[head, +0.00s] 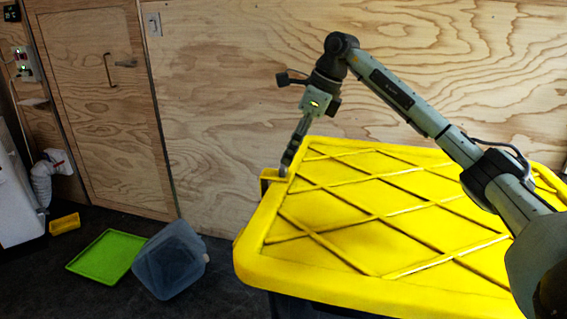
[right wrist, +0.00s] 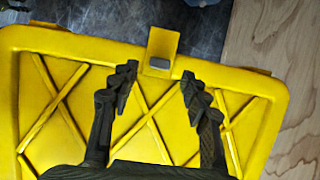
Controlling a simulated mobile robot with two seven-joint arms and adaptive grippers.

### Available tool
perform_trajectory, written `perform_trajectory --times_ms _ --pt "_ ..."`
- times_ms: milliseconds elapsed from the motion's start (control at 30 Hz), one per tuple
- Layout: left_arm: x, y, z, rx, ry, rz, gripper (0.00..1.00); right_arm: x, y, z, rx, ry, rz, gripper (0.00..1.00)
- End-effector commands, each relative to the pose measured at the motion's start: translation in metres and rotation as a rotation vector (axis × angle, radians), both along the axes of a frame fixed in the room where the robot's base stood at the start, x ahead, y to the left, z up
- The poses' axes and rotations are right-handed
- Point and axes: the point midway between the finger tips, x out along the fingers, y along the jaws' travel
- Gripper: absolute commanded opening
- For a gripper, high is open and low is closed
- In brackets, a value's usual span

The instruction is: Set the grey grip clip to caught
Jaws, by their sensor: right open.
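The grey grip clip (right wrist: 158,64) shows in the right wrist view as a small grey pad at the base of a yellow flap (right wrist: 161,43). The flap sticks out past the edge of the yellow lid (right wrist: 60,80). In the head view the flap (head: 269,174) is at the lid's far left corner, and my gripper partly hides the clip. My right gripper (right wrist: 159,82) is open, with one finger on each side of the clip and nothing between them. In the head view my right gripper (head: 287,163) points down at that corner. My left gripper is not in view.
The yellow lid (head: 360,235) tops a dark bin close to the plywood wall (head: 230,80). On the dark floor to the left are a green tray (head: 105,256), a translucent bluish bin (head: 170,262) and a small yellow box (head: 64,223). Floor around them is clear.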

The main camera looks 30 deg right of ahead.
Motion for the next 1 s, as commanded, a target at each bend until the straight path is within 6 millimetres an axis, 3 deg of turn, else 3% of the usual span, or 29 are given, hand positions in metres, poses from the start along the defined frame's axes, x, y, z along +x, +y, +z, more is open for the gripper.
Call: perform_trajectory --times_ms 300,633,1000 --pt "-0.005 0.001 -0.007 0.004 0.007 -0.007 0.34 0.012 0.011 -0.037 0.003 -0.001 0.002 0.47" --pt "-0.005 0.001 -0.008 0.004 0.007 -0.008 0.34 0.014 0.011 -0.041 0.003 -0.004 0.001 0.47" --pt "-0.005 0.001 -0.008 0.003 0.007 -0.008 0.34 0.014 0.011 -0.04 0.004 -0.003 0.001 0.01"
